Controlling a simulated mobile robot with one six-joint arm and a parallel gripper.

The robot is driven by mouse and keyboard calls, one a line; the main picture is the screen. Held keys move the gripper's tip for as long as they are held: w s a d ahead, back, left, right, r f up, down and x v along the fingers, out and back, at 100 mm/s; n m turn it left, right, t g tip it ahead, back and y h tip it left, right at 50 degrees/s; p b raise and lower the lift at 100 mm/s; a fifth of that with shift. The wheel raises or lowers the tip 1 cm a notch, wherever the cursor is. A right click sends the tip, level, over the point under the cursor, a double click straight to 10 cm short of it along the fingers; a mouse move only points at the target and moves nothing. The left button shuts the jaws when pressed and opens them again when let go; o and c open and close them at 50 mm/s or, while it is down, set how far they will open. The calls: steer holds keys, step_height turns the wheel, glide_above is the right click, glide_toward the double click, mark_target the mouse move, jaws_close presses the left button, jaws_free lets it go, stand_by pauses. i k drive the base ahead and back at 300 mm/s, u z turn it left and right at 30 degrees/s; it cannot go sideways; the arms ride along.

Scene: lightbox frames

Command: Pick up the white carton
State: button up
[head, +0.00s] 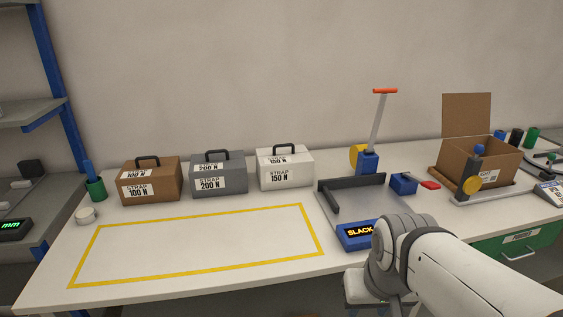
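The white carton (286,170) stands upright on the bench at the back, rightmost in a row of cartons. It has a black handle on top and a label reading "STRAP 150 N". My arm reaches in from the lower right, in front of the bench and well apart from the carton. The fingers of my gripper cannot be made out behind and below the arm's end.
A brown carton (151,181) and a grey carton (219,176) stand left of the white one. A yellow-outlined area (200,248) in front is empty. A strapping device (352,208) with a "SLACK" display and tall red-handled lever stands to the right, near an open cardboard box (465,165).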

mark_target(286, 165)
steer(key=z, duration=0.05)
steer(key=i, duration=0.9)
steer(key=u, duration=0.05)
